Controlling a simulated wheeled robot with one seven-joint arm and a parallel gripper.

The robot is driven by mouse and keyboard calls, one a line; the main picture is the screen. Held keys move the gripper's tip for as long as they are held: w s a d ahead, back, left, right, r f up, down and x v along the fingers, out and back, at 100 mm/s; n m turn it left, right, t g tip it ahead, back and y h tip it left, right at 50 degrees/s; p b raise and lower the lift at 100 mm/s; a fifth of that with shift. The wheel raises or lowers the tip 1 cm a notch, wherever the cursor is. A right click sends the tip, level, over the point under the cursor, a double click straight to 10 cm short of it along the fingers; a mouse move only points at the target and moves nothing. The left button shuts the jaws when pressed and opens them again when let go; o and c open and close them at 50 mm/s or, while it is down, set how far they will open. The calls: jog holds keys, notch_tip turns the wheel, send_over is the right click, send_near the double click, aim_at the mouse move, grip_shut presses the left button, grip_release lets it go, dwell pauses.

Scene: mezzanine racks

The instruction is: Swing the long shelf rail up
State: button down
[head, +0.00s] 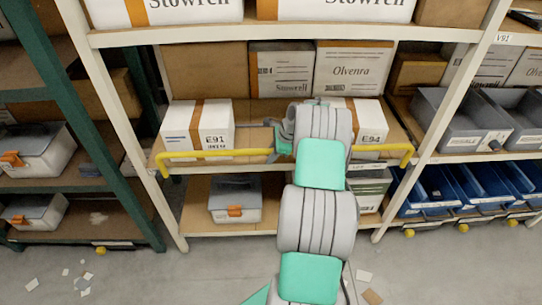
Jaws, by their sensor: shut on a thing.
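The long shelf rail (215,154) is a yellow bar across the front of the middle shelf of the white rack. Its bent ends show near the left post and at the right (407,156). My gripper (283,143) is at the middle of the rail, shut on it. My own arm hides the stretch of rail just right of the gripper, and the fingertips are small and partly hidden.
Behind the rail stand white boxes marked E91 (197,127) and E94 (371,122). A grey bin (235,198) sits on the shelf below. A green rack post (85,120) stands left and blue bins (470,187) right. Paper scraps lie on the floor.

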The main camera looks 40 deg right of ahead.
jog(key=c, duration=1.2)
grip_release()
jog(key=b+v, duration=0.1)
jog(key=v, duration=0.6)
jog(key=shift+s+d+r, duration=0.1)
jog(key=shift+s+r, duration=0.05)
jog(key=shift+r, duration=0.2)
